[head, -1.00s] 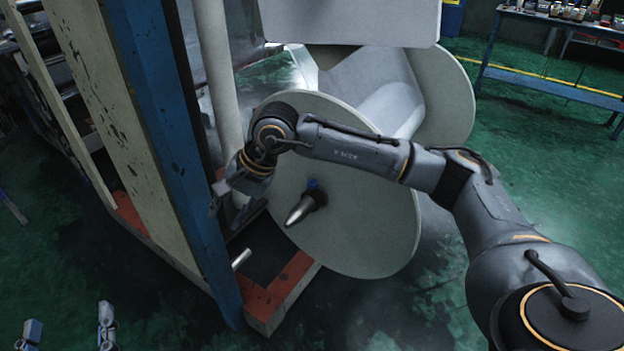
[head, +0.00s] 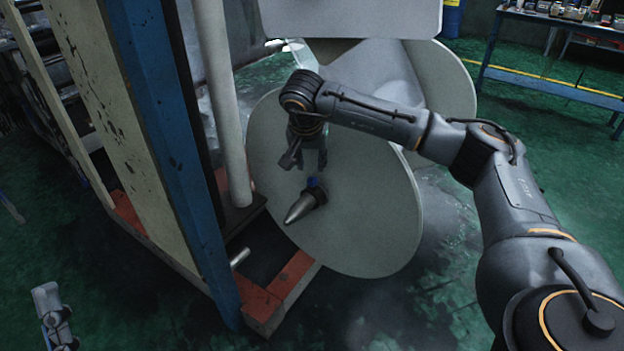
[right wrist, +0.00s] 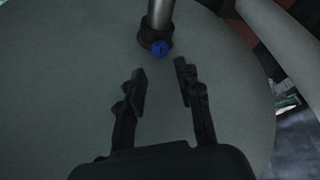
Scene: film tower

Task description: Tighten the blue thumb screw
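The blue thumb screw (head: 314,183) sits on a dark collar (head: 319,196) around a pointed metal shaft (head: 299,209) that sticks out of the round grey disc (head: 370,235). In the right wrist view the screw (right wrist: 160,48) faces the camera on the collar (right wrist: 154,36). My right gripper (head: 307,160) is just above the screw in the head view, with its fingers pointing down. In the right wrist view the gripper (right wrist: 163,75) is open and empty, and the screw lies just beyond the fingertips, apart from them. My left gripper (head: 52,318) shows at the lower left; its finger opening is unclear.
A blue and cream frame (head: 165,150) and a grey pole (head: 222,110) stand left of the disc. A red-orange base (head: 275,295) lies below. A pale panel (head: 350,18) hangs above. A blue table (head: 560,85) stands at the far right. The green floor at right is clear.

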